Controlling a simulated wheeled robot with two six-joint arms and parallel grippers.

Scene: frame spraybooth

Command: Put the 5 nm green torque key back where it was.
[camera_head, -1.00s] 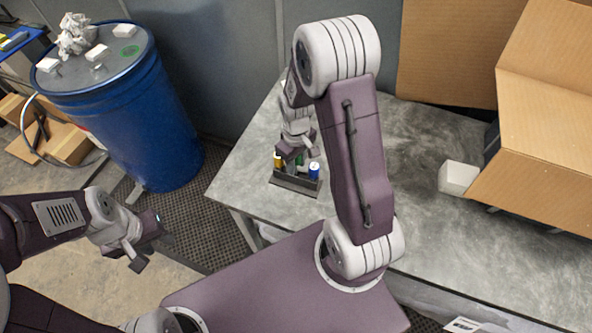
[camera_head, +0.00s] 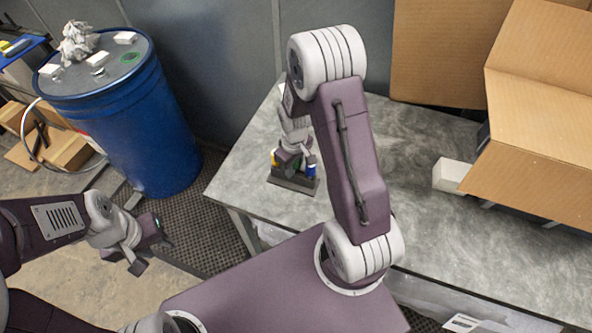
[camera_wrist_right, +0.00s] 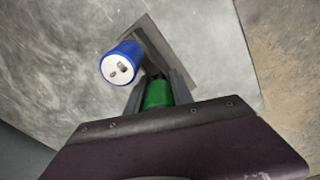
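A dark rack (camera_head: 294,186) stands on the grey table with a yellow-topped key (camera_head: 274,158) and a blue-topped key (camera_head: 311,171) in it. My right gripper (camera_head: 293,163) is over the middle of the rack, between these two. In the right wrist view its fingers lie on both sides of the green torque key (camera_wrist_right: 158,93), shut on it. The blue key (camera_wrist_right: 121,64) stands close by the left finger. I cannot tell how deep the green key sits in the rack; its lower part is hidden. My left gripper (camera_head: 147,250) is open and empty, away from the table.
An open cardboard box (camera_head: 535,130) and a white block (camera_head: 451,175) are on the right of the grey table (camera_head: 420,215). A blue drum (camera_head: 150,125) with white blocks and crumpled material on top stands at the left. The table around the rack looks clear.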

